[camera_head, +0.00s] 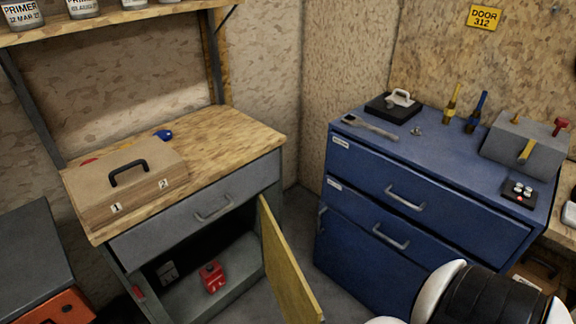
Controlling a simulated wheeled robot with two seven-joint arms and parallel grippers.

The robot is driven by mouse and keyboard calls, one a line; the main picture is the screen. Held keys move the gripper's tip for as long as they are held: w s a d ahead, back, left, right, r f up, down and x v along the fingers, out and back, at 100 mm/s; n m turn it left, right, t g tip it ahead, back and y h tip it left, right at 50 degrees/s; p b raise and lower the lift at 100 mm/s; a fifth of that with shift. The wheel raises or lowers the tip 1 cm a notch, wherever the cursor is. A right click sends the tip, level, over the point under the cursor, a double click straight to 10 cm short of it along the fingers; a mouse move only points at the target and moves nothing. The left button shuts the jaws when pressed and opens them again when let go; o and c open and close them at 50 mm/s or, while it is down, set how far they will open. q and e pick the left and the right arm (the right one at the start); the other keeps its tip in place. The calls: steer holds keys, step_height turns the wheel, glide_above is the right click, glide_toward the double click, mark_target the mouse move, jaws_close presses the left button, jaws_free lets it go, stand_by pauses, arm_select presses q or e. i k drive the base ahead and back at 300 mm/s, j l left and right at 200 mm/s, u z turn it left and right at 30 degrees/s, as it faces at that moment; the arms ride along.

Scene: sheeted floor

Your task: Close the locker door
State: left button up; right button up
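A grey locker (130,284) with a wooden top stands at the left. Its yellow door (285,265) is hinged on the right side of the lower opening and stands swung outward, wide open. The open compartment shows a red object (212,277) on its floor. The lower end of the door reaches close to the bottom of the view. Neither of my grippers shows; a black and white rounded part at the bottom right seems to be my own arm, with no fingers visible.
A closed grey drawer (213,207) sits above the opening. A tan toolbox (125,183) rests on the top. A blue cabinet (362,245) stands to the right, with a narrow floor gap (301,207) between. An orange and grey unit (60,309) is at lower left.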

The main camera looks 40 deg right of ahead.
mark_target(298, 304)
steer(key=k+l, duration=0.1)
steer(key=l, duration=0.45)
steer(key=k+l, duration=0.1)
steer(key=l, duration=1.05)
steer(key=k+l+u, duration=0.1)
steer(key=l, duration=0.45)
steer(key=k, duration=0.05)
